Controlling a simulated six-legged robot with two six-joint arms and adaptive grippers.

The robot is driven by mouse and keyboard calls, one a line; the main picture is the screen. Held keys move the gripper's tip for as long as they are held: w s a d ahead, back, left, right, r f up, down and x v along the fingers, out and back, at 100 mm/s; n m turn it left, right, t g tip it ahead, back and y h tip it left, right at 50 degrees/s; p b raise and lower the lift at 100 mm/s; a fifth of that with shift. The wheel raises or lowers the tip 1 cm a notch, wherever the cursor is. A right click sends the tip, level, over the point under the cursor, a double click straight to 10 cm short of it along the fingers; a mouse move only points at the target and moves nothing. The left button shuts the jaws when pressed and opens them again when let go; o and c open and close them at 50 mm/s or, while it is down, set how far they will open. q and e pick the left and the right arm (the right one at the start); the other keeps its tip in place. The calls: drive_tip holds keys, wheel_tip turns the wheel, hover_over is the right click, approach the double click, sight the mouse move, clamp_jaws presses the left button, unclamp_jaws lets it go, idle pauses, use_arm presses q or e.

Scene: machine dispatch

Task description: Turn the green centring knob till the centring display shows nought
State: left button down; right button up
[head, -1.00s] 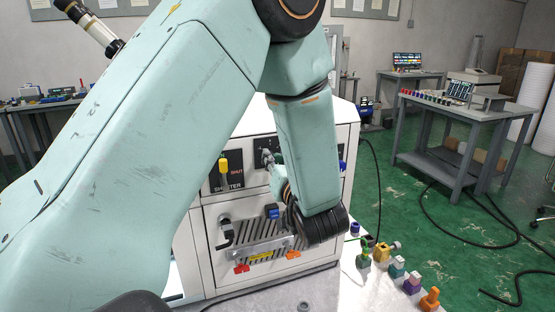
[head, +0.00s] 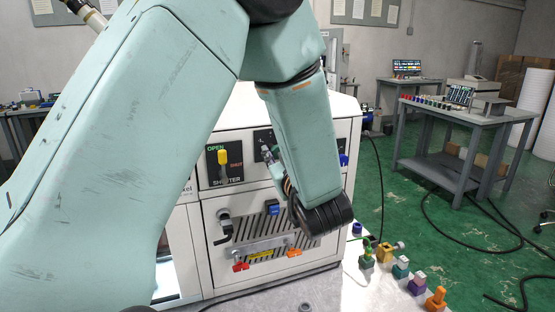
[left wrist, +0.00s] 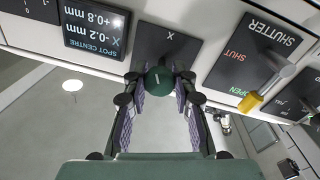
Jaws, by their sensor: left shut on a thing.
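In the left wrist view the green knob (left wrist: 158,82) stands on a dark panel marked X. My left gripper (left wrist: 161,76) is shut on it, one finger on each side. The centring display (left wrist: 95,30), upside down in this view, is headed SPOT CENTRE. It reads X -0.2 mm, with +0.8 mm on the other line. In the head view my left gripper (head: 269,156) is at the front panel of the white machine (head: 334,130), partly behind my wrist. The knob and display are hidden there by my arm. My right gripper is not in view.
A shutter panel with a yellow-tipped lever (head: 223,158) is left of the gripper in the head view. Several small coloured parts, including an orange one (head: 436,299), stand on the table at the right.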

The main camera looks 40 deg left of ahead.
use_arm(q)
drive_tip(key=shift+n+b, duration=0.55)
drive_tip(key=shift+n, duration=0.35)
drive_tip(key=c, duration=1.1)
unclamp_jaws()
drive_tip(key=shift+o, duration=0.2)
wheel_tip(320, 180, up, 9)
drive_tip(key=shift+r, duration=0.4)
drive_tip(key=shift+w+r, duration=0.1)
